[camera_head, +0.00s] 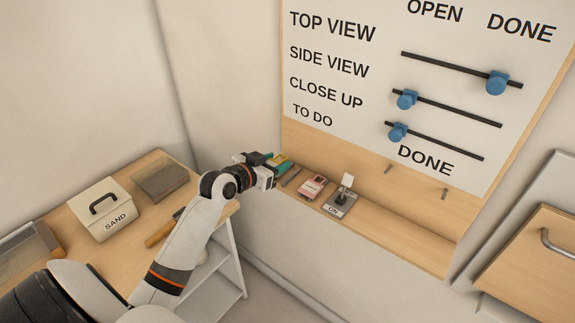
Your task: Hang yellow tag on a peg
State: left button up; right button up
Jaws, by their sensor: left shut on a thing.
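My left gripper (270,170) is at the left end of the wooden ledge below the white board. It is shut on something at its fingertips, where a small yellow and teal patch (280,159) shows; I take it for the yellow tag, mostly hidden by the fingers. Two short grey pegs stick out of the wooden strip under the board, a left peg (388,169) and a right peg (445,194). Both pegs are bare and stand to the right of the gripper. My right gripper is out of view.
The ledge (400,237) holds a red-and-white item (312,187) and a grey switch box (340,204) with an upright white piece. The board (355,70) has blue sliders. A SAND box (104,210) stands on the left table. A drawer (530,265) is at right.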

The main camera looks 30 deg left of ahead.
pick_arm(q)
jog(key=p, duration=0.1)
send_over(288, 176)
jog(key=shift+r, duration=0.1)
notch_tip(288, 176, down, 3)
jog(key=shift+s+r, duration=0.15)
notch_tip(288, 176, down, 4)
jog(key=shift+s+r+p, duration=0.1)
jog(key=shift+p, duration=0.25)
jog(key=shift+w+p, duration=0.2)
jog(key=shift+p, duration=0.2)
jog(key=shift+f, duration=0.2)
